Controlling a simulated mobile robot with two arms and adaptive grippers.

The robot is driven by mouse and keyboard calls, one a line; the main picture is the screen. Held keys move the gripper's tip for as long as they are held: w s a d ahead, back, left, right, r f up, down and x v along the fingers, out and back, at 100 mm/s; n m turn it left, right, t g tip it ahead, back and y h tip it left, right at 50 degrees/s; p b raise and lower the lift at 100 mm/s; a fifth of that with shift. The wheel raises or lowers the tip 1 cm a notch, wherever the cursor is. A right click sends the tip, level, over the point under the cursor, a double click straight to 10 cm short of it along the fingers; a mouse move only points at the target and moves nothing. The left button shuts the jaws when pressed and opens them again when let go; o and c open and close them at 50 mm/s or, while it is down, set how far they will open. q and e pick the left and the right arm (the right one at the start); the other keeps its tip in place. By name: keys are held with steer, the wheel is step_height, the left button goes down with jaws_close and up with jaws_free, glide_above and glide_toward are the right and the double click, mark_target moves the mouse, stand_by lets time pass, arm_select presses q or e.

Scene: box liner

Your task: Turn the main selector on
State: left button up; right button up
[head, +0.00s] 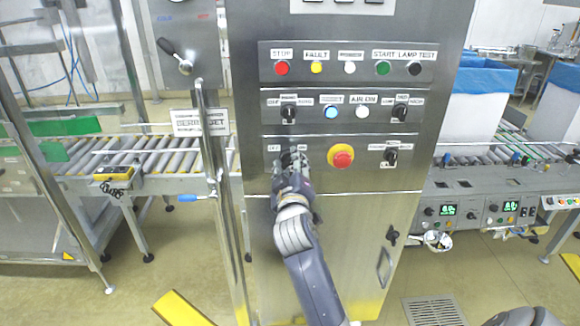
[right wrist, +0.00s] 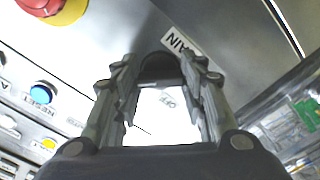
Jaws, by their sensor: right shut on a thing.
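The main selector is a dark knob (head: 287,158) at the left of the lowest switch row on the steel cabinet. In the right wrist view the black selector knob (right wrist: 160,68) sits between my fingertips, with a label reading MAIN (right wrist: 184,44) beside it and OFF lettering below. My right gripper (head: 289,176) reaches up to it from below and covers part of it; its two fingers also show in the right wrist view (right wrist: 161,88). It is shut on the knob. Which way the knob points is hard to tell. My left gripper is not in view.
A red emergency button (head: 342,156) on a yellow ring is close right of the selector, with another black selector (head: 391,153) beyond. Rows of buttons and switches lie above. A lever handle (head: 180,60) and steel post stand left. Roller conveyors (head: 150,155) flank the cabinet.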

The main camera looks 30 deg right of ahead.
stand_by(0.3)
steer(key=o, duration=1.1)
steer(key=shift+c, duration=0.2)
steer(key=v, duration=0.7)
steer(key=shift+s+a, duration=0.2)
